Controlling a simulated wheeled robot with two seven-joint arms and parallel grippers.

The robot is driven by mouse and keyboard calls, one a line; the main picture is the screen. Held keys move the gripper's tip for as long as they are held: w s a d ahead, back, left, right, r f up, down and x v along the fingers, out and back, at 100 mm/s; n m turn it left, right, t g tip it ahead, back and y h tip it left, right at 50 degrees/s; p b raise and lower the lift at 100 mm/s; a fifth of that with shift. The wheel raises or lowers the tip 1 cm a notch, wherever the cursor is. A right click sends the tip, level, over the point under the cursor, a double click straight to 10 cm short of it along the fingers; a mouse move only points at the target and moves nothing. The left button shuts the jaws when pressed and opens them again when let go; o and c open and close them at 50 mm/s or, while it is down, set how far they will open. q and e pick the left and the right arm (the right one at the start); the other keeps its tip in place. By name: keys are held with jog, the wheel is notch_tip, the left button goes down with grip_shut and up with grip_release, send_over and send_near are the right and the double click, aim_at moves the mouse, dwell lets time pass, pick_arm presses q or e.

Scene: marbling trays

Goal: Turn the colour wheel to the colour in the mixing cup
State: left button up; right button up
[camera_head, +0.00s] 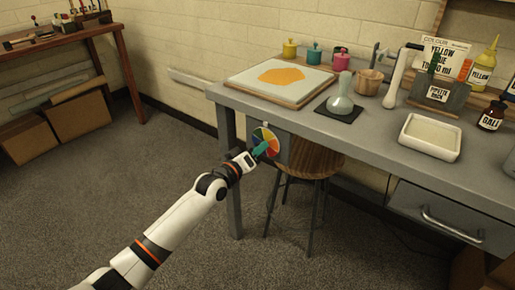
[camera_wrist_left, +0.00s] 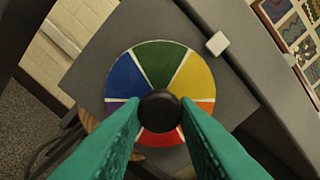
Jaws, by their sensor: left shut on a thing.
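The colour wheel (camera_head: 268,133) is on a grey panel below the table's left front edge. In the left wrist view its wedges (camera_wrist_left: 157,62) show green at the top, yellow and orange to the right, red at the bottom and blue to the left. A small white block (camera_wrist_left: 217,43) is on the panel at the upper right, nearest the yellow wedge. My left gripper (camera_head: 261,149) has teal fingers shut on the wheel's black centre knob (camera_wrist_left: 160,108). I cannot tell which vessel is the mixing cup; a wooden cup (camera_head: 369,82) stands on the table. My right gripper is out of view.
A tray (camera_head: 235,84) with an orange patch lies on the grey table. A glass flask (camera_head: 340,101) stands on a black pad. A white basin (camera_head: 430,148) and a labelled bottle (camera_head: 492,117) are to the right. A wooden stool (camera_head: 318,164) is under the table.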

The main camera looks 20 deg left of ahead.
pick_arm(q)
jog(key=shift+a+m+p, duration=0.15)
jog(key=shift+m+p, duration=0.85)
jog(key=shift+m, duration=7.15)
jog(key=shift+a+m+p, duration=0.1)
jog(key=shift+m+p, duration=0.85)
jog(key=shift+m, duration=7.2)
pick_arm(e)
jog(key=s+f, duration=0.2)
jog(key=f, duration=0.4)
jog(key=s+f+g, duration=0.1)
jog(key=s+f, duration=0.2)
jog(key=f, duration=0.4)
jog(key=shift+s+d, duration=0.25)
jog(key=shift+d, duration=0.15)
pick_arm(q)
jog(key=shift+m, duration=0.3)
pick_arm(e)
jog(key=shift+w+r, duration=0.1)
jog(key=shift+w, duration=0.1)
